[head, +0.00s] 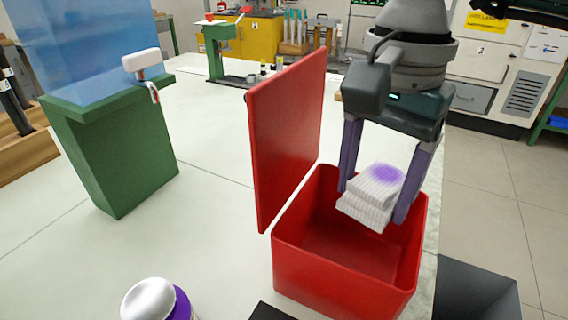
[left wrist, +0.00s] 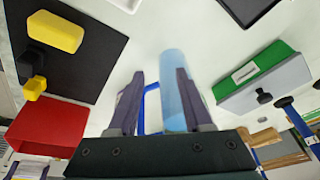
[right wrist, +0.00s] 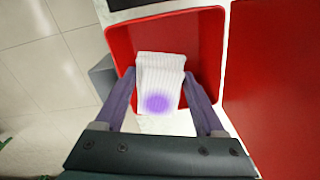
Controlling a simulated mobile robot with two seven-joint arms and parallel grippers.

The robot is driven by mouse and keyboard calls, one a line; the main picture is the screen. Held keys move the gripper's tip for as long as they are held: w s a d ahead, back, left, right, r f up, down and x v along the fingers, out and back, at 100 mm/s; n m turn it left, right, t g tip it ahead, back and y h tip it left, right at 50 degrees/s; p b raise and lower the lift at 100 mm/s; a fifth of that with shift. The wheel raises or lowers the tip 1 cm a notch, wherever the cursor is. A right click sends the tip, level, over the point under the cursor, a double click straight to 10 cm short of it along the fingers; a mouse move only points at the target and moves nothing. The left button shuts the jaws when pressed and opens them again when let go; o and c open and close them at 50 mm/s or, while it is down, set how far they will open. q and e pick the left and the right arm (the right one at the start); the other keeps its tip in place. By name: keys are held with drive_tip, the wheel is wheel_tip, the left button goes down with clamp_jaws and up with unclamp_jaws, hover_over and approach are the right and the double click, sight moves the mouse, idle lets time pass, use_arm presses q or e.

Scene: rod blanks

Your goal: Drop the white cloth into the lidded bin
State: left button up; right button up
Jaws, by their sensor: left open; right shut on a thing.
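The white cloth (head: 372,196) is folded, ribbed and marked with a purple stain. My right gripper (head: 376,202) is shut on it and holds it over the mouth of the red bin (head: 340,283). The bin's red lid (head: 287,140) stands open on its left side. In the right wrist view the cloth (right wrist: 160,80) sits between the fingers (right wrist: 161,95) with the bin's red wall (right wrist: 205,42) around it. My left gripper (left wrist: 160,80) is open in the left wrist view, with a light blue cylinder (left wrist: 172,85) showing beyond its fingers.
A green stand with a blue tank (head: 110,130) is at the left of the white table. A white and purple rounded object (head: 155,300) is near the front edge. A black mat with a yellow block (left wrist: 55,32) shows in the left wrist view. The table between is clear.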

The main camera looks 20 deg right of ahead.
wheel_tip(320, 180, down, 4)
drive_tip(key=shift+f+b, duration=0.1)
drive_tip(key=shift+b, duration=1)
drive_tip(key=o, duration=1.3)
wheel_tip(320, 180, up, 10)
drive_tip(key=shift+r, duration=0.1)
drive_tip(key=shift+s, duration=0.1)
